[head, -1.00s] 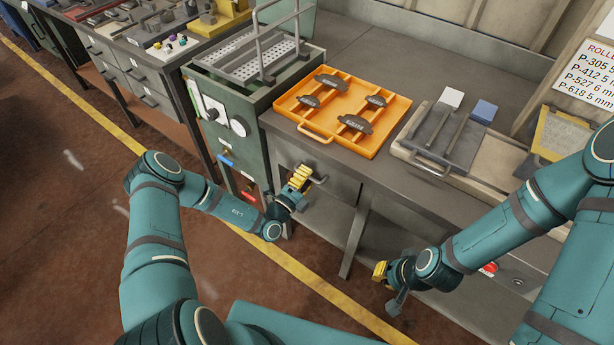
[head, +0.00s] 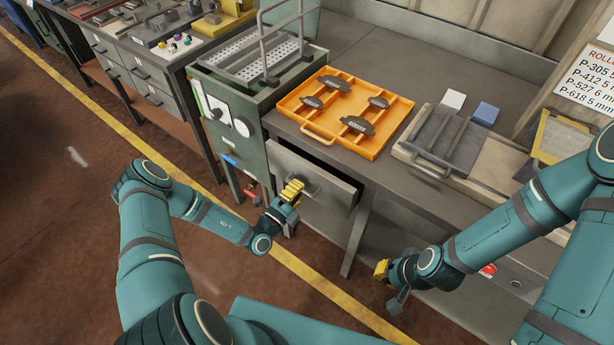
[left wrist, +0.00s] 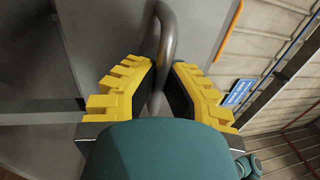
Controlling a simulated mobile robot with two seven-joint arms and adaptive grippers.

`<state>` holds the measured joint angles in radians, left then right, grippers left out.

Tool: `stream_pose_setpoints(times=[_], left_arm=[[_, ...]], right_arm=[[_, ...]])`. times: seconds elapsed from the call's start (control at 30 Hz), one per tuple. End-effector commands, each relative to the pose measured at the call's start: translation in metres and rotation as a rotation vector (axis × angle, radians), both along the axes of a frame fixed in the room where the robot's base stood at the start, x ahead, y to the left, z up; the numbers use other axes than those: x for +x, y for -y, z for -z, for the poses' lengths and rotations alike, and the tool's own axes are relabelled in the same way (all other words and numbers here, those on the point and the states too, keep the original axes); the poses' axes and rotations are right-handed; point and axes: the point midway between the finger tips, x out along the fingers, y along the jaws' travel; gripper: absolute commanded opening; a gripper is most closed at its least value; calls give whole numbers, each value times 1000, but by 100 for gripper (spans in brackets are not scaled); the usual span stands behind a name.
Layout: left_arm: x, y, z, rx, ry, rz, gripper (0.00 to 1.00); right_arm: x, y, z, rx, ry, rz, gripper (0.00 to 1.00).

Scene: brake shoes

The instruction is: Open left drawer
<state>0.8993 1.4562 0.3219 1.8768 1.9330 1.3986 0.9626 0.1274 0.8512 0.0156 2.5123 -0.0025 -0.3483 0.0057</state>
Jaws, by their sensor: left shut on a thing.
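The left drawer (head: 316,179) is a grey metal drawer under the workbench, below the orange tray. It stands partly pulled out, with a dark gap showing above its front. My left gripper (head: 292,190) is at the drawer's front, its yellow fingers shut on the handle. In the left wrist view the curved grey bar handle (left wrist: 165,45) runs between the two yellow fingers (left wrist: 160,90). My right gripper (head: 382,270) is in front of the bench at the lower right, away from the drawer. Its fingers are too small to tell whether they are open or shut.
The orange tray (head: 305,127) with several brake shoes lies on the bench (head: 400,88) above the drawer. A green machine (head: 250,140) with a mesh basket stands just left of the drawer. The floor in front, with a yellow line (head: 320,285), is clear.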

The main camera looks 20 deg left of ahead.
Motion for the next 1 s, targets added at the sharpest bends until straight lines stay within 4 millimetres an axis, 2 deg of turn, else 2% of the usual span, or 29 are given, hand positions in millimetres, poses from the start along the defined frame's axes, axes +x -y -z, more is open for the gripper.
stream_pose_setpoints(times=[0.2, 0.6, 0.8, 1.0], left_arm=[[-58, -22, -2, -2, -4, -4, 0], [-156, -57, 0, -1, -2, -4, 0], [-191, -69, 0, -1, -1, -2, 0], [-211, -76, 0, -1, 1, -1, 0]], right_arm=[[2, 0, -16, -1, 5, 5, 0], [5, 1, -23, -3, 12, 10, 0], [5, 1, -22, -3, 12, 10, 0], [5, 1, -21, -3, 12, 10, 0]])
